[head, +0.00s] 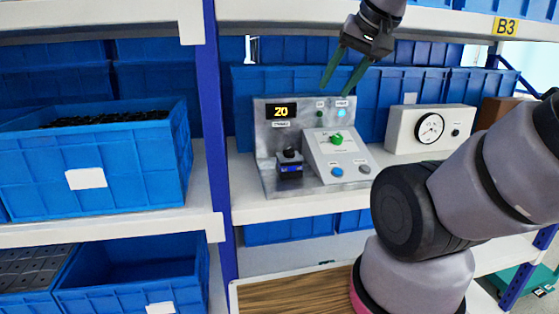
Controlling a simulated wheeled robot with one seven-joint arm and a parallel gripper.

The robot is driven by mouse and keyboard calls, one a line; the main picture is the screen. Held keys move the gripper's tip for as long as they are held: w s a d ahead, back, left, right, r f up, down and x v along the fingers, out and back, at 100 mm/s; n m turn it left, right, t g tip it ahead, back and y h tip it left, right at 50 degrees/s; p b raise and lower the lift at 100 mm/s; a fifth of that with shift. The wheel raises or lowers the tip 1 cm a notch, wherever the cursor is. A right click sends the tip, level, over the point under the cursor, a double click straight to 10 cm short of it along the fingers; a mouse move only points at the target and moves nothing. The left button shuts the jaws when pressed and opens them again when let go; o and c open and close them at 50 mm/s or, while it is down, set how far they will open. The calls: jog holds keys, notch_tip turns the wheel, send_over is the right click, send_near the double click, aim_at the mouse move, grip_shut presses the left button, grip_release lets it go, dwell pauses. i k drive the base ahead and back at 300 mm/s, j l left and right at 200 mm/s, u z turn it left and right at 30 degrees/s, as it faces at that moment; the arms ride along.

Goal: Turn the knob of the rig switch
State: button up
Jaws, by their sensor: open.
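The rig (268,140) is a grey metal stand on the middle shelf, with a lit display reading 20 and a lit cyan lamp at its upper right. The rig switch has a green knob (337,139) on a sloped light panel (350,157), with a blue and a grey button below it. My gripper (335,92) points down from the top, its two green fingers apart and empty. The fingertips appear above and behind the knob in the picture, not touching it. The depth between them is hard to tell.
A black and blue device (290,164) stands left of the panel. A white box with a round gauge (430,127) stands to the right. Blue bins (95,165) line the shelves. A blue upright post (211,130) is left of the rig, and the upper shelf edge (280,14) is overhead.

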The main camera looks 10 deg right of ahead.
aim_at(289, 153)
jog(key=k+l+u, duration=0.3)
jog(key=k+l, duration=0.15)
jog(key=k+l+u, duration=0.25)
jog(key=k+l, duration=0.2)
